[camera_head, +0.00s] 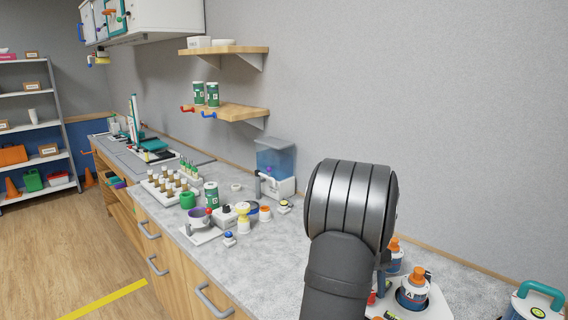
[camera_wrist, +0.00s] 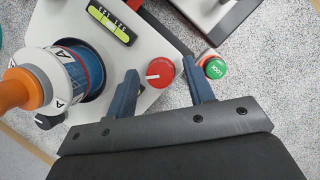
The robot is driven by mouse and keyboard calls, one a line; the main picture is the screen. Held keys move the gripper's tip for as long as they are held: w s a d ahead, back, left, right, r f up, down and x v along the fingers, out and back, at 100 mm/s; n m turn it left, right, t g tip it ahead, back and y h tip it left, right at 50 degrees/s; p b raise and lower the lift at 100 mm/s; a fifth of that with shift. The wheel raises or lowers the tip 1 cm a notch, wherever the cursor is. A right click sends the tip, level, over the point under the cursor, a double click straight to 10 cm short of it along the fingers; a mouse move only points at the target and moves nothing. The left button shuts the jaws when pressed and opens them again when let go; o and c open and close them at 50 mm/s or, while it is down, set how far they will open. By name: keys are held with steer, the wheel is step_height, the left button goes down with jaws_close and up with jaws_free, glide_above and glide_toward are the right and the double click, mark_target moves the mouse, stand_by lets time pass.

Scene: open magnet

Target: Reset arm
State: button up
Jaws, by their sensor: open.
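My gripper (camera_wrist: 161,66) shows in the wrist view with its two blue fingers apart and nothing held between them. A red knob (camera_wrist: 160,73) on a white device (camera_wrist: 150,45) appears between the fingertips. I cannot tell whether the fingers touch it. A green button marked LOCK (camera_wrist: 215,69) on a red base is just right of the right finger. In the camera_head view my dark arm stands in front of the counter's right part, and my gripper is hidden behind it.
A bottle with an orange cap and an "A" label (camera_wrist: 75,70) stands in the device, left of my fingers; bottles (camera_head: 413,288) also show in the camera_head view. A teal-handled container (camera_head: 537,302) is at far right. Labware (camera_head: 200,215) crowds the counter's left; a shelf (camera_head: 225,111) hangs above.

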steer(key=n+h, duration=0.1)
steer(key=n, duration=0.2)
steer(key=n+t+h, duration=0.1)
steer(key=n, duration=0.2)
steer(key=shift+a+r, duration=0.1)
steer(key=shift+a, duration=0.1)
steer(key=n+t, duration=0.1)
steer(key=n, duration=0.2)
steer(key=n+h, duration=0.1)
steer(key=n, duration=0.2)
steer(key=shift+s+a+t+h, duration=0.1)
steer(key=shift+s+t+h, duration=0.05)
steer(key=shift+t+h, duration=0.2)
steer(key=m+g+y, duration=0.1)
steer(key=m, duration=0.2)
steer(key=m+g, duration=0.1)
steer(key=m, duration=0.2)
steer(key=shift+y, duration=0.35)
steer(key=m, duration=0.2)
steer(key=m+y, duration=0.1)
steer(key=m, duration=0.1)
steer(key=m+y, duration=0.1)
steer(key=m, duration=0.1)
steer(key=shift+w+d+g, duration=0.2)
steer(key=shift+d+g, duration=0.05)
steer(key=shift+g, duration=0.1)
steer(key=shift+n, duration=0.3)
